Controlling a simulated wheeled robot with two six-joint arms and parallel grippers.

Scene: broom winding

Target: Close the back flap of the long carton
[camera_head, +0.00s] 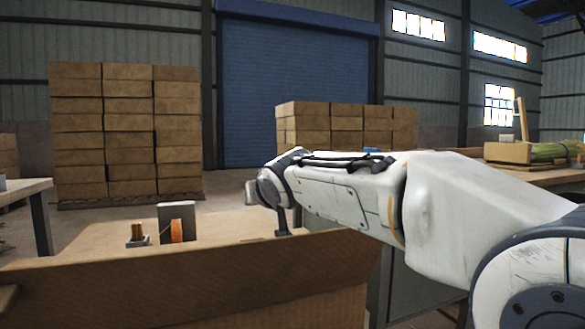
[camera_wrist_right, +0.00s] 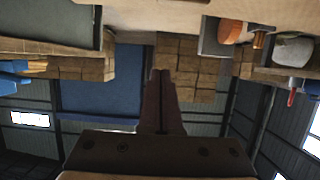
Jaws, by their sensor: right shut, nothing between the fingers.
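The long carton (camera_head: 200,275) fills the bottom of the head view. A long brown cardboard panel of it runs across the picture, with a lighter cardboard face below. I cannot tell for sure which panel is the back flap. My right arm reaches in from the right, and its gripper (camera_head: 282,230) points down just beyond the right part of the panel's top edge. I cannot tell whether it touches the cardboard. In the right wrist view the fingers (camera_wrist_right: 160,75) are together and hold nothing. My left gripper is in neither view.
Behind the panel, a grey box (camera_head: 177,217), an orange spool (camera_head: 177,231) and a small copper-coloured spool (camera_head: 138,231) stand on a tan surface. A bench (camera_head: 535,175) with a wooden box and green bundle is at right. Stacked cartons (camera_head: 125,130) stand far behind.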

